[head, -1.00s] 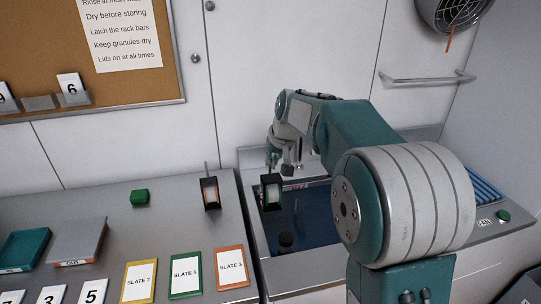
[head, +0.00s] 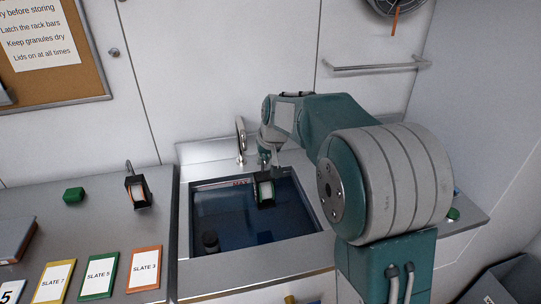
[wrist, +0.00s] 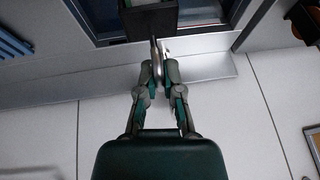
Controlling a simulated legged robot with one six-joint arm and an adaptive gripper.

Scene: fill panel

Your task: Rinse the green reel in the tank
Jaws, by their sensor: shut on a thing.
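The green reel (head: 265,191) hangs upright in a black frame, over or in the back middle of the tank (head: 184,240). I cannot tell whether its lower edge touches the dark blue water (head: 240,222). My gripper (head: 266,165) is shut on the reel's handle, partly hidden by my arm in the head view. In the wrist view my gripper (wrist: 157,68) has its fingers closed around the thin handle, and the reel's black frame (wrist: 151,22) shows beyond them, over the tank edge.
A faucet (head: 240,138) stands at the tank's back left. A dark round object (head: 210,241) sits at the tank's front left. On the counter are an orange reel (head: 138,191), a green block (head: 74,195) and slate cards (head: 100,275). A wall bar (head: 376,66) is at right.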

